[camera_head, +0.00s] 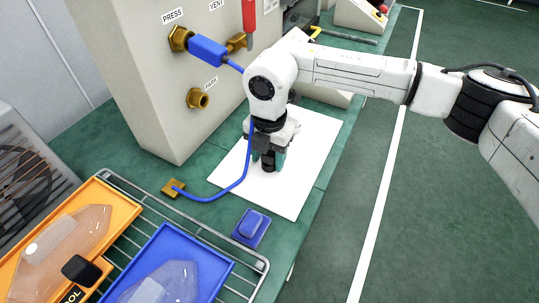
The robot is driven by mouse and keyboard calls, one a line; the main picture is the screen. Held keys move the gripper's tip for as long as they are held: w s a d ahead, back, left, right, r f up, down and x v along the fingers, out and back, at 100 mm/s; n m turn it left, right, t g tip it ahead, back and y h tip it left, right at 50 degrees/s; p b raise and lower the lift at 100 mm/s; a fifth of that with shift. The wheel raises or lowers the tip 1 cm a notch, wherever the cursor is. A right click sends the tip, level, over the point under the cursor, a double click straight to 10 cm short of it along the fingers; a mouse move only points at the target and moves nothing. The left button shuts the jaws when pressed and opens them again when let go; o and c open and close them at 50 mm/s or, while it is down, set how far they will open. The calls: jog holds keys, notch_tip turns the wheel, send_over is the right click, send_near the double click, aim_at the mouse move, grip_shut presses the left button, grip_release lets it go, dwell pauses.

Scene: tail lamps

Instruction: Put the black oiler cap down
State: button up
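My gripper (268,155) points straight down over the white sheet (310,140) on the green bench. Its fingers are closed around a small dark cylindrical piece, the black oiler cap (268,166), which shows between and just below the fingertips. The cap is upright and low over the sheet. I cannot tell whether its bottom touches the sheet. My wrist hides the cap's upper part.
A beige panel (140,80) with brass fittings stands behind left. A blue hose (238,185) curves left of my gripper to a brass block (173,188). A blue block (251,228), wire rack (262,266), orange tray (123,202) and blue tray (218,262) are in front. The sheet's right side is clear.

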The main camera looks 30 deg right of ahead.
jog(key=shift+s+d+f, duration=0.2)
jog(key=shift+s+f, duration=0.15)
jog(key=shift+f, duration=0.4)
notch_tip(320, 180, up, 14)
jog(key=shift+w+f+p, duration=0.15)
jog(key=shift+f+p, duration=0.05)
jog(key=shift+p, duration=0.35)
